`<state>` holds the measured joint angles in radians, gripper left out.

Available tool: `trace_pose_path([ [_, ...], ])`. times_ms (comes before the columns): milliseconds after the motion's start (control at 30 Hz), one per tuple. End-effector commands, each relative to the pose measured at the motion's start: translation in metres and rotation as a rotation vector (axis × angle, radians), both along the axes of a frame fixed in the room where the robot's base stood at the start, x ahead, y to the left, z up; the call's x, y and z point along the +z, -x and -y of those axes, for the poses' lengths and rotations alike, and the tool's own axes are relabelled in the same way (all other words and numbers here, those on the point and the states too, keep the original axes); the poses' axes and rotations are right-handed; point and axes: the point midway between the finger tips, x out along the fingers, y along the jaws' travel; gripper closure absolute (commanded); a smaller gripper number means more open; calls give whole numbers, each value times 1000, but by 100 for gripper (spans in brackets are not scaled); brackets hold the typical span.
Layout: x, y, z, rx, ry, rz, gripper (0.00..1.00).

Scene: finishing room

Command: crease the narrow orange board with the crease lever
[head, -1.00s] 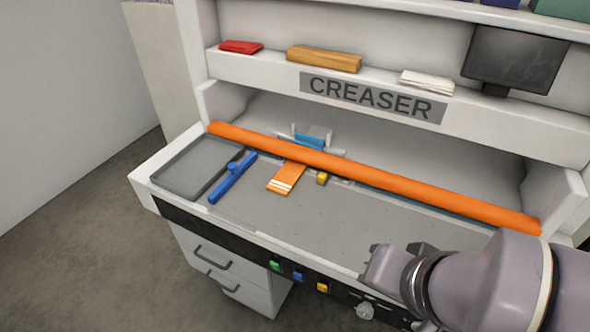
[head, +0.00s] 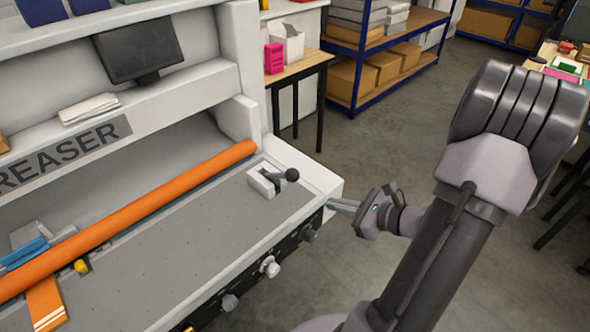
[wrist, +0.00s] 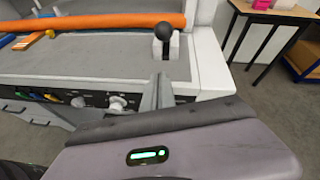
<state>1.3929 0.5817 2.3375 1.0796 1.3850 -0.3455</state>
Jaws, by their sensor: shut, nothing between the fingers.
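The narrow orange board (head: 45,305) with white stripes lies on the grey bed at the lower left of the head view, its far end under the long orange bar (head: 150,205). The crease lever (head: 290,175) has a black ball knob and a short arm in a white bracket at the bed's right end. It also shows in the wrist view (wrist: 164,35), just beyond my fingertips. My gripper (head: 338,205) is shut and empty at the machine's right front corner, apart from the lever.
Knobs (head: 269,267) line the machine's front panel. A table (head: 300,68) with a pink box stands behind the machine. Grey floor is open to the right.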

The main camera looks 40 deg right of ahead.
Motion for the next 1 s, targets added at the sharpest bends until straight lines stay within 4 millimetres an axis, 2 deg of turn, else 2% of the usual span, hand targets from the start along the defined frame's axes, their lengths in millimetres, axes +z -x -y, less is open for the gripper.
trace_pose_path([
  [133, -6, 8, 14, -66, -26, 12, 100],
  [467, -8, 5, 13, -64, -27, 11, 100],
  [567, -15, -6, 11, -60, -28, 10, 100],
  [967, -49, -85, 0, -59, -27, 10, 100],
  [1000, -40, -90, -1, -59, -23, 11, 100],
])
